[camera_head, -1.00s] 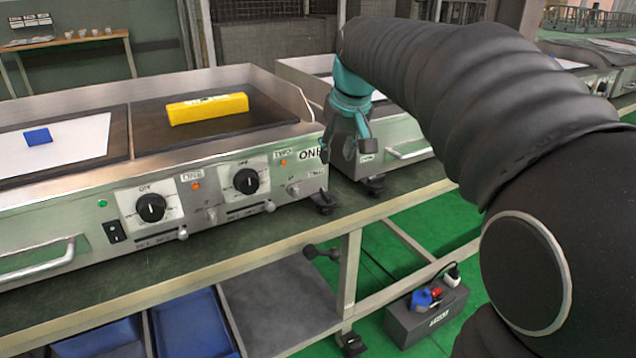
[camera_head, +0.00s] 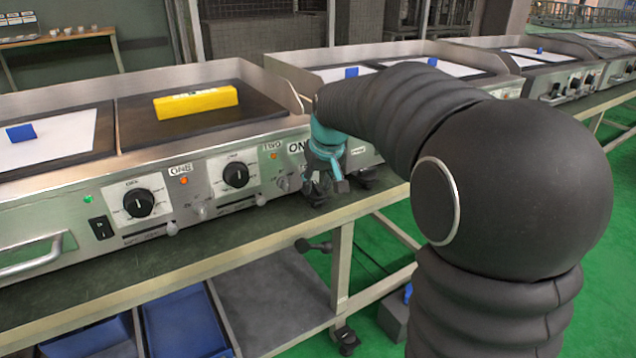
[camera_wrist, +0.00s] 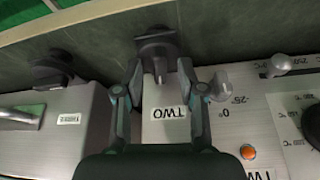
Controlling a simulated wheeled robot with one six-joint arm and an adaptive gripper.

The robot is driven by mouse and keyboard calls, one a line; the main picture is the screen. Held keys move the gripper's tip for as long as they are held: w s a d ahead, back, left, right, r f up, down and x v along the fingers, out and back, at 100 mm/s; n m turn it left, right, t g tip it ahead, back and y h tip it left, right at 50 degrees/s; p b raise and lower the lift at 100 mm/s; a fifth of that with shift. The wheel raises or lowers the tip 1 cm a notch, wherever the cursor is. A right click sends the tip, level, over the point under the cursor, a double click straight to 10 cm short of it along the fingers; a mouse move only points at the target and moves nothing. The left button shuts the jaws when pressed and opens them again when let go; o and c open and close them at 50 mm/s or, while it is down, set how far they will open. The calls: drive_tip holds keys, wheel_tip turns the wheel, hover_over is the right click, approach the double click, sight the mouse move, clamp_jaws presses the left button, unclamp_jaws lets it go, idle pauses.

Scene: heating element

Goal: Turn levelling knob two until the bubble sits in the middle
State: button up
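Levelling knob two is the black knob (camera_wrist: 156,46) at the griddle's front corner, in front of the label "TWO" (camera_wrist: 168,113) in the wrist view. My gripper (camera_wrist: 161,68) is open, one finger on each side of the knob's stem. I cannot tell whether the fingers touch it. In the head view my gripper (camera_head: 326,182) points down at this corner and mostly hides the knob. The yellow spirit level (camera_head: 196,102) lies on the dark right-hand plate of the griddle (camera_head: 60,205). Its bubble is too small to make out.
Another black knob (camera_wrist: 52,68) stands by the label "THREE" on the neighbouring unit. Dials, including one in the head view (camera_head: 236,174), and small levers line the griddle's front. The green bench top (camera_head: 190,262) runs below, with blue bins (camera_head: 185,325) underneath.

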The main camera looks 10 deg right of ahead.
clamp_jaws()
drive_tip(key=shift+a+m+h+p, duration=0.15)
drive_tip(key=shift+m+h, duration=0.35)
drive_tip(key=shift+m, duration=0.8)
drive_tip(key=shift+a+m+h+p, duration=0.15)
drive_tip(key=shift+m+h, duration=0.35)
drive_tip(key=shift+m, duration=0.8)
drive_tip(key=shift+d, duration=0.1)
unclamp_jaws()
